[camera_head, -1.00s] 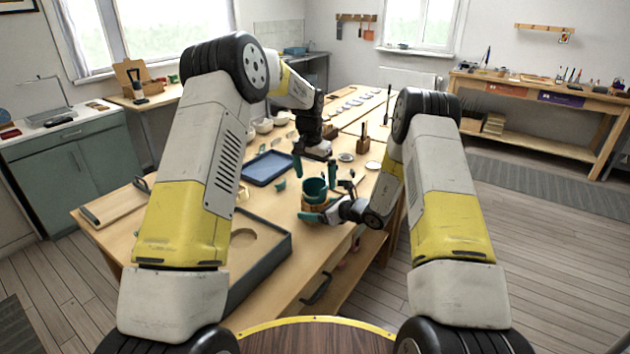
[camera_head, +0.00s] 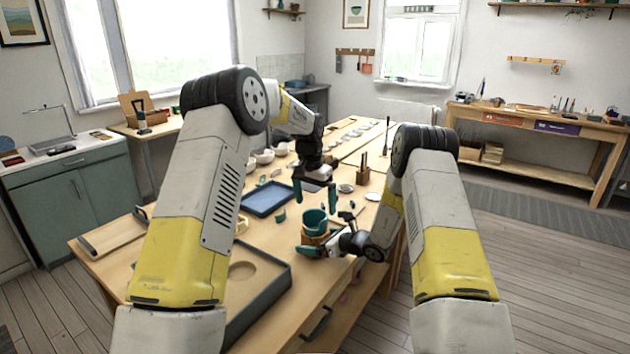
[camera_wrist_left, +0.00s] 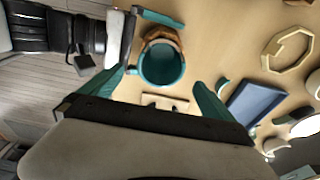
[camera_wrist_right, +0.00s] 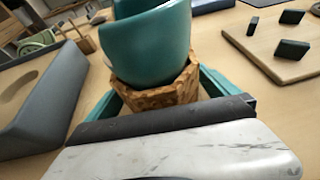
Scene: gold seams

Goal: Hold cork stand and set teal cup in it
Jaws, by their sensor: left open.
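The teal cup (camera_head: 315,222) sits in the top of the cork stand (camera_head: 314,239) near the table's front right edge. The right wrist view shows the cup (camera_wrist_right: 150,45) with its lower part inside the faceted stand (camera_wrist_right: 160,95); the seat inside is hidden. My right gripper (camera_head: 326,236) is closed on the stand, one finger on each side. My left gripper (camera_head: 315,198) is open and empty, just above and behind the cup. The left wrist view shows the cup's open mouth (camera_wrist_left: 161,64) beyond the spread fingers.
A blue tray (camera_head: 268,198) lies left of the cup. A dark-edged tray with a round recess (camera_head: 270,290) is nearer, at the table's front. A wooden block with upright tools (camera_head: 362,172) stands behind to the right. Small teal pieces lie between.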

